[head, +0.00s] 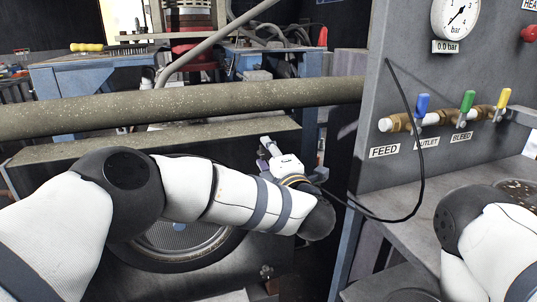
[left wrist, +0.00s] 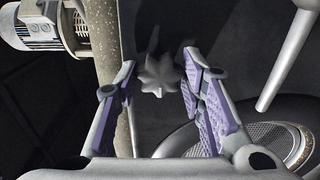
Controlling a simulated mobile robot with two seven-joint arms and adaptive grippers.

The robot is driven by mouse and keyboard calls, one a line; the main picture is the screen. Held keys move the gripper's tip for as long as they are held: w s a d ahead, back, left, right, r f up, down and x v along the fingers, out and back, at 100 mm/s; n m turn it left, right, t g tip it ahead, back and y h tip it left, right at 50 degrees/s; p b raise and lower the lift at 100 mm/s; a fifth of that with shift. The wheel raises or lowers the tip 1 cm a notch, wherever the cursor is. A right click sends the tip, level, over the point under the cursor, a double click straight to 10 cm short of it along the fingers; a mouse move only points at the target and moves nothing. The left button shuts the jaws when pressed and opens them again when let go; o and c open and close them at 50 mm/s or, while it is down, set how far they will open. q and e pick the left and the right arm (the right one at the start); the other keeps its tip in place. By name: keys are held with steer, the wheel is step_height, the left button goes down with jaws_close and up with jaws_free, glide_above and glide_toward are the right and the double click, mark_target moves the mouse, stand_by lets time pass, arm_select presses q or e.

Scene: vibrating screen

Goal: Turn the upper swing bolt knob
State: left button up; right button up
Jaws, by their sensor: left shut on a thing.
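The upper swing bolt knob (left wrist: 160,76) is a grey star-shaped knob, seen between the fingers in the left wrist view. My left gripper (left wrist: 160,62) is shut on it, with one purple-padded finger on each side. In the head view my left gripper (head: 264,152) reaches the right end of the dark screen housing, and the knob is hard to make out there. My right forearm shows at the lower right of the head view, but its gripper is out of the frame.
A thick speckled beam (head: 200,105) crosses above my left arm. A round screened port (head: 178,238) lies below the arm. At right stands a grey panel (head: 400,90) with a gauge (head: 456,17) and coloured valves; a black cable (head: 420,150) hangs before it.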

arm_select(q)
steer(key=shift+m, duration=0.3)
stand_by(0.4)
steer(key=o, duration=1.1)
steer(key=shift+s, duration=0.1)
